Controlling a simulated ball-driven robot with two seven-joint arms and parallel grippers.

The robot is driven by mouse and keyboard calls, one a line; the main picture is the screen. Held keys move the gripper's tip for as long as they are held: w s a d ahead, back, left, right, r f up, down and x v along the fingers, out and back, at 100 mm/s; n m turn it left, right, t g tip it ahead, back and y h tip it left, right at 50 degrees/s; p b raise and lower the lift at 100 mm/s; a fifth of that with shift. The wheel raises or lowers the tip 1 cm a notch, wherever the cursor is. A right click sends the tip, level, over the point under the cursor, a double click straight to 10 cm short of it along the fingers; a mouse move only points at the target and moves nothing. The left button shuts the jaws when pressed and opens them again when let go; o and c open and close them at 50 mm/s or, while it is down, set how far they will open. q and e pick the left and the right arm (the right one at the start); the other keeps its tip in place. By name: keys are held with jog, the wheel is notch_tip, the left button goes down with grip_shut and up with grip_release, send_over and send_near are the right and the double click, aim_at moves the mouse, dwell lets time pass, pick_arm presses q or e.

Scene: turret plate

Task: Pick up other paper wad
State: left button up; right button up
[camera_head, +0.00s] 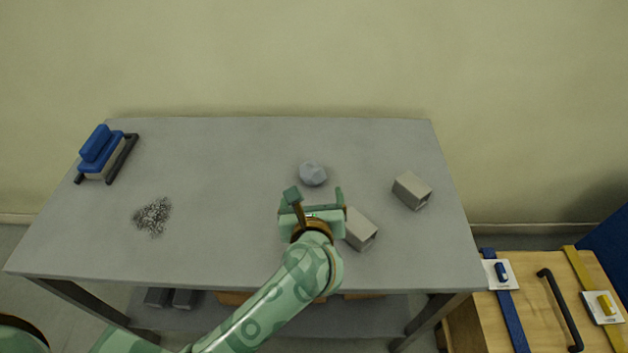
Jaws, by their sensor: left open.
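One paper wad (313,174) shows, a pale blue-grey faceted lump lying on the grey table (225,165) right of the middle. My left gripper (317,192) is open and empty, just on the near side of the wad, with one finger to its left and one to its right. I cannot tell how high the fingers are above the table. My right gripper is not in view.
A grey block (361,229) stands close to the right of my left gripper, and another block (411,190) is farther right. A pile of dark shavings (152,216) and a blue-topped brush-like thing (100,150) are at the left. The table's middle left is clear. A wooden cabinet (530,300) stands at the lower right.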

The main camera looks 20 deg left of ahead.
aim_at(313, 177)
pick_arm(q)
jog(key=f, duration=0.1)
jog(key=f+b, duration=0.1)
jog(key=f, duration=0.2)
jog(key=shift+w+a+b, duration=0.1)
jog(key=shift+w+b, duration=0.15)
jog(key=shift+b, duration=0.05)
jog(key=b+x, duration=0.2)
jog(key=x, duration=0.8)
jog(key=shift+b, duration=0.35)
jog(key=b+x, duration=0.2)
jog(key=x, duration=0.3)
jog(key=shift+w+a, duration=0.15)
jog(key=shift+w, duration=0.25)
jog(key=shift+r, duration=0.1)
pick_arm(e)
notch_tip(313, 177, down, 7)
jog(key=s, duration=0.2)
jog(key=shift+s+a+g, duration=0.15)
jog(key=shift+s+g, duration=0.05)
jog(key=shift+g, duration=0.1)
pick_arm(q)
jog(key=shift+c, duration=0.2)
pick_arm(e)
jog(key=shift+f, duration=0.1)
pick_arm(q)
jog(key=c, duration=1)
